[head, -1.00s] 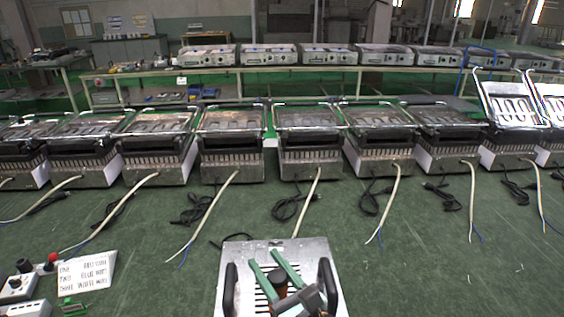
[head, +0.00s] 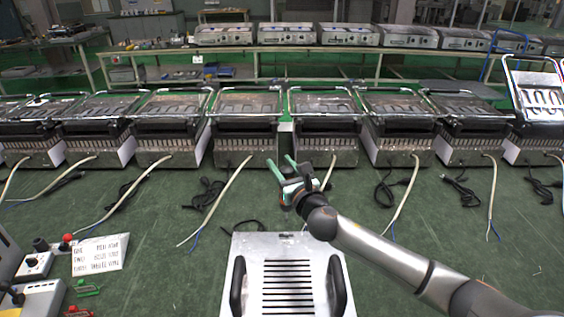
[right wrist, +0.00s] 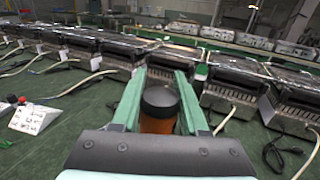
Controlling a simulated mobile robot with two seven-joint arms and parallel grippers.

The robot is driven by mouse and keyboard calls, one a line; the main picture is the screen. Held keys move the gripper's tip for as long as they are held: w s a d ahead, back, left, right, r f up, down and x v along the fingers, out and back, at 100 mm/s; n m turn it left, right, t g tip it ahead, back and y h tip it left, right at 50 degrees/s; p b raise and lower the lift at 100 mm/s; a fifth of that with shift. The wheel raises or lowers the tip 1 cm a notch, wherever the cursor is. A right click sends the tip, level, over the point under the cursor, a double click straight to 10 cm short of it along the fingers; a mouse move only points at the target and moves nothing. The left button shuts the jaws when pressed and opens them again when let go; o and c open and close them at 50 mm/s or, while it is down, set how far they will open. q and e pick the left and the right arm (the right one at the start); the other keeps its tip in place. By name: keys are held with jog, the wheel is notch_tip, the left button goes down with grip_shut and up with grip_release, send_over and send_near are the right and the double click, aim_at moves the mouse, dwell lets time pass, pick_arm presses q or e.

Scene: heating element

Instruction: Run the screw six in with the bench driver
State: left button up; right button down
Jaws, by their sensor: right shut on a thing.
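My right gripper (head: 284,166) is beyond the far edge of the slotted metal plate (head: 290,248), its arm coming in from the right. In the right wrist view its green fingers (right wrist: 160,90) are closed around the driver (right wrist: 158,122), which has an orange-brown body and a black round cap. The driver's lower end seems to point down towards the plate's far edge, but is too small to make out clearly. The plate lies flat with a black handle on each side. Screw six cannot be told apart. My left gripper is out of view.
A row of contact grills (head: 247,127) with pale cables stands behind the plate. A control box (head: 35,265) with a red knob and a lettered card (head: 100,254) are at the left. The green bench between card and plate is mostly clear.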

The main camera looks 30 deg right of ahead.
jog(key=shift+w+d+r, duration=0.2)
jog(key=shift+r, duration=0.05)
jog(key=shift+r, duration=0.1)
notch_tip(320, 180, down, 5)
jog(key=b, duration=0.3)
jog(key=shift+f, duration=0.2)
dwell(0.3)
jog(key=shift+r, duration=0.1)
dwell(0.9)
